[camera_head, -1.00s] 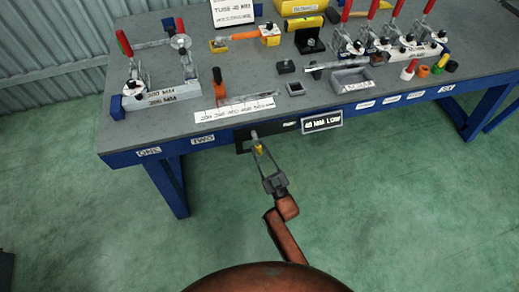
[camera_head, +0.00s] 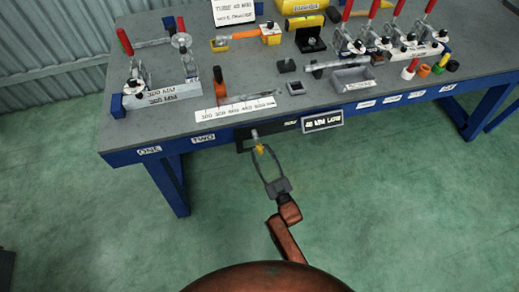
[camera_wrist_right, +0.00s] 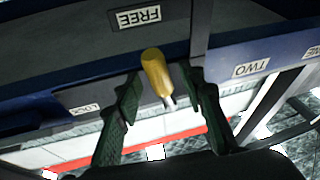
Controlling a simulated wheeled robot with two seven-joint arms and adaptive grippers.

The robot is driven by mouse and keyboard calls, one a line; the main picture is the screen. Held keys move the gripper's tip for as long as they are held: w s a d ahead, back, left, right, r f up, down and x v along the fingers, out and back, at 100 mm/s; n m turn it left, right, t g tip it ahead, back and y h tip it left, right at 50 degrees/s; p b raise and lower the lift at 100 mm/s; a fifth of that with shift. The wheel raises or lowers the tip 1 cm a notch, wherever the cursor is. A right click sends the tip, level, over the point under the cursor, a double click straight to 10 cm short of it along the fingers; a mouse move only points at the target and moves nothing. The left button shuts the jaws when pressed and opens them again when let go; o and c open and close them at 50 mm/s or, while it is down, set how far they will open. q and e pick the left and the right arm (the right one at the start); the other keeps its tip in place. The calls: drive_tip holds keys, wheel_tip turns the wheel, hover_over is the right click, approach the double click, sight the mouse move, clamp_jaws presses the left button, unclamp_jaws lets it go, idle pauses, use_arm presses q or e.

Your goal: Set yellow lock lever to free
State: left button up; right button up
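The yellow lock lever (camera_head: 260,149) is at the dark plate (camera_head: 245,137) on the table's front edge. In the right wrist view its yellow grip (camera_wrist_right: 155,68) shows with a short metal shank. My right gripper (camera_head: 267,150) is open, its fingertips around the lever's end. In the right wrist view the dark fingers (camera_wrist_right: 160,76) stand on both sides of the grip, with visible gaps. A FREE label (camera_wrist_right: 137,18) is upside down above the lever and a LOCK label (camera_wrist_right: 84,109) is lower left. My left gripper is not in view.
The blue-edged table (camera_head: 120,158) carries red-handled clamps (camera_head: 138,75), a ruler strip (camera_head: 235,108), a grey tray (camera_head: 352,78) and several small parts. The green floor in front is clear.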

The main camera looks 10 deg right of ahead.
drive_tip(key=v, duration=0.9)
drive_tip(key=shift+s+d+f, duration=0.1)
drive_tip(key=shift+s, duration=0.05)
